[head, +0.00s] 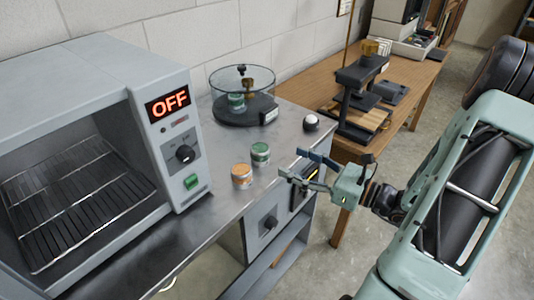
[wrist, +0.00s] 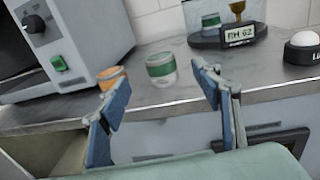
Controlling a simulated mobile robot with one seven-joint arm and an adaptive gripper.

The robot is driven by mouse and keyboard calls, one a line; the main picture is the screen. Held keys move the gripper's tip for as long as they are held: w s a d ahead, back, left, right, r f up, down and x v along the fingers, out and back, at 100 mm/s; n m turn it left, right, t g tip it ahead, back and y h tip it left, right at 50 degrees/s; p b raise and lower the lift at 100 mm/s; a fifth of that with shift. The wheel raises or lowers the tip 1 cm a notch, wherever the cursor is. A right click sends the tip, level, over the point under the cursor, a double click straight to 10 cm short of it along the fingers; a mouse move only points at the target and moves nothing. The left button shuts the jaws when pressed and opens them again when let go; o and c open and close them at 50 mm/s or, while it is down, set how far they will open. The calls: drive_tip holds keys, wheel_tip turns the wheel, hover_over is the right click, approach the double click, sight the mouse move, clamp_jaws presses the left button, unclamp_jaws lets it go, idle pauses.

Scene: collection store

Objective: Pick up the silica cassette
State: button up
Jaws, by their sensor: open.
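Two small banded cylinders that look like silica cassettes stand upright on the steel counter. One has an orange top and band (head: 242,176); the other is green (head: 260,154), just behind it to the right. In the wrist view the green one (wrist: 161,70) shows between the fingers, farther off, and the orange one (wrist: 111,77) is partly hidden by the left finger. A third green-banded one (head: 236,102) stands inside a round glass case (head: 243,82). My gripper (head: 290,164) is open and empty, at the counter's front edge, to the right of the two cylinders and apart from them.
A grey oven (head: 160,90) with an "OFF" display and an open chamber with a wire rack stands at left. A white dome button (head: 311,122) sits near the counter's right end. A wooden table (head: 310,85) with equipment stands beyond. The steel counter (head: 215,205) is clear in front of the cylinders.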

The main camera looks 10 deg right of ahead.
sight(259, 147)
drive_tip(key=shift+y, duration=0.3)
drive_tip(key=x, duration=0.6)
drive_tip(key=shift+s+a+r, duration=0.2)
drive_tip(key=x, duration=0.5)
drive_tip(key=shift+w+f, duration=0.3)
drive_tip(key=shift+w, duration=0.1)
drive_tip(key=c, duration=1.2)
drive_tip(key=shift+c, duration=0.4)
drive_tip(key=shift+r, duration=0.15)
drive_tip(key=shift+c, duration=0.2)
